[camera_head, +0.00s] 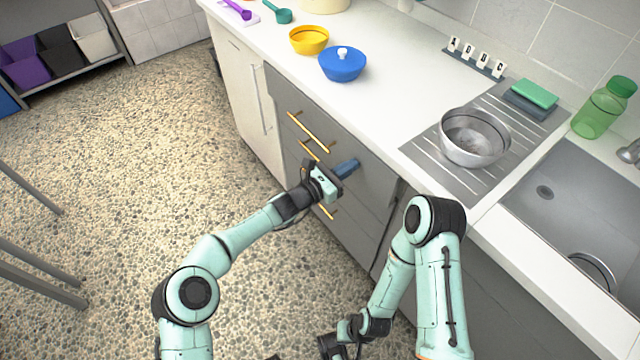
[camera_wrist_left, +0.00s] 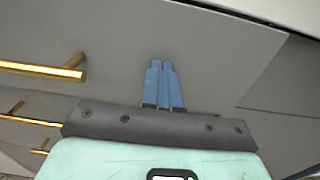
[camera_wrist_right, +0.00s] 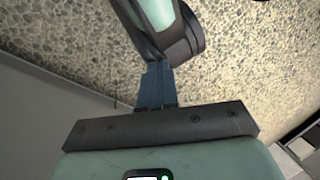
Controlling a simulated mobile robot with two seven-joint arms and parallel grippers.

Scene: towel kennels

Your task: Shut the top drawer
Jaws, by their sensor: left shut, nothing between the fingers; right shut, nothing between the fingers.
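The top drawer (camera_head: 345,140) has a plain grey front with a gold bar handle (camera_head: 310,131), just below the white counter. Its front looks flush or nearly flush with the cabinet; I see no open drawer interior. My left gripper (camera_head: 347,168) is shut and empty, its blue fingertips at the right part of this front, right of the handle. In the left wrist view the fingertips (camera_wrist_left: 162,65) point at the grey front (camera_wrist_left: 200,50), touching or very close. My right gripper (camera_wrist_right: 158,68) is shut and empty, low beside the cabinet over the floor.
Lower drawers with gold handles (camera_head: 311,151) sit beneath. The counter (camera_head: 390,105) holds a blue lidded pot (camera_head: 342,66), a yellow bowl (camera_head: 309,40) and a metal bowl (camera_head: 474,138) beside the sink (camera_head: 570,215).

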